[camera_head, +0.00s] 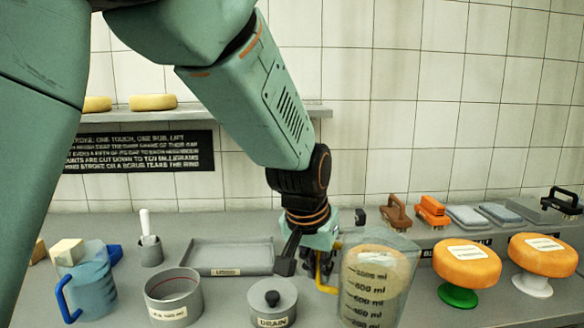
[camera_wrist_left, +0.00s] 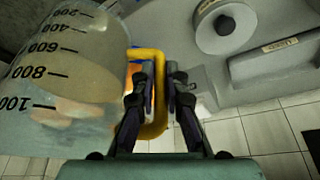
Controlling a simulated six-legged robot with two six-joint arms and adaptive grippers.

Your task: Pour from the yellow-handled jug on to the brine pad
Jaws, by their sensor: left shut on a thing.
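The clear jug (camera_head: 375,290) with dark ml marks stands at the lower middle of the head view, looking about upright. Its base is cut off, so I cannot tell whether it rests on the counter. Its yellow handle (camera_head: 325,283) is on its left side. My left gripper (camera_head: 308,262) is shut on that handle; the wrist view shows its fingers (camera_wrist_left: 159,95) on either side of the yellow bar (camera_wrist_left: 160,120), with the jug (camera_wrist_left: 60,75) beside them. Something pale shows through the jug wall. I cannot pick out the brine pad by a label. My right gripper is not in view.
A lidded DRAIN pot (camera_head: 272,312), an open grey pot (camera_head: 172,300) and a blue-handled jug (camera_head: 88,285) stand left. A grey tray (camera_head: 230,243) lies behind. Orange cheese wheels (camera_head: 466,263) on stands are right. Brushes and pads (camera_head: 432,210) line the back ledge.

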